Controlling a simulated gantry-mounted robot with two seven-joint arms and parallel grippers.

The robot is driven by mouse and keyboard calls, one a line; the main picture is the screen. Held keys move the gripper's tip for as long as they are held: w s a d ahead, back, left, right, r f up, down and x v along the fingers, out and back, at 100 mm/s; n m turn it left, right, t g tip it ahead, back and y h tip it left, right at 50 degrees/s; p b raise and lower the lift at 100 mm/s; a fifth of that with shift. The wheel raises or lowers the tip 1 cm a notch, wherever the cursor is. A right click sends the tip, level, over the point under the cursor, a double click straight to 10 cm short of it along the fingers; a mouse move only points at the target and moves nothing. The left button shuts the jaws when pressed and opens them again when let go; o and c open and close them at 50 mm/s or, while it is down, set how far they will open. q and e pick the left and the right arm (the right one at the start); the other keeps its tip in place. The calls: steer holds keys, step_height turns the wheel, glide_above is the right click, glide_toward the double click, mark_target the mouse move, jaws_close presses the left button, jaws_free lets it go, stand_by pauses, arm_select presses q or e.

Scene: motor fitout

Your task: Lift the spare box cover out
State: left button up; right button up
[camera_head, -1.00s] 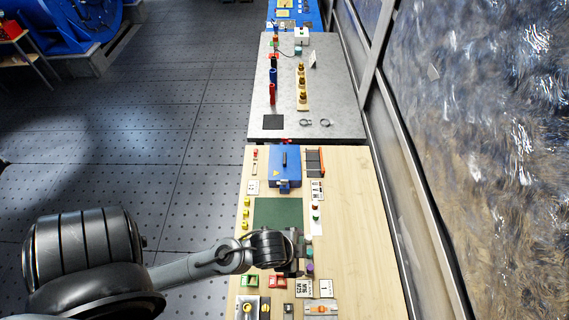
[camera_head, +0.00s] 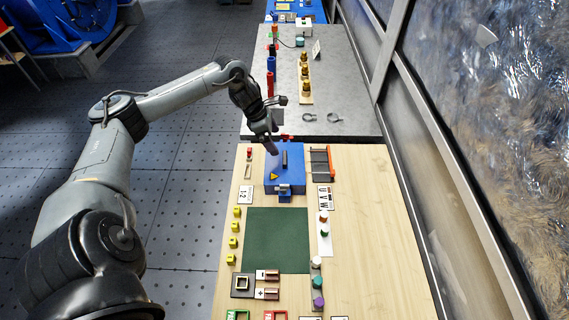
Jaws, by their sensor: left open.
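The spare box is blue (camera_head: 296,183), with a dark upright handle (camera_head: 285,160) on its blue cover and a yellow warning triangle. It stands at the far end of the wooden bench, and its cover appears to be in place. My left gripper (camera_head: 273,148) reaches in from the left and points down over the far left part of the box, just left of the handle. It is open and nothing shows in it. I cannot tell how high it is above the cover. My right gripper is not in view.
A green mat (camera_head: 277,240) lies in front of the box, with several yellow pieces along its left. A dark rack (camera_head: 321,164) stands close to the box's right. Beyond is a grey table (camera_head: 345,105) with brass pieces.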

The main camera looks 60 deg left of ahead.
mark_target(285, 157)
arm_select(q)
steer(key=x, duration=0.4)
steer(key=shift+s, duration=0.1)
steer(key=shift+p+x, duration=0.55)
steer(key=shift+x, duration=2.55)
steer(key=shift+s+a, duration=0.15)
steer(key=shift+c, duration=0.5)
steer(key=c, duration=1.3)
steer(key=shift+r, duration=0.15)
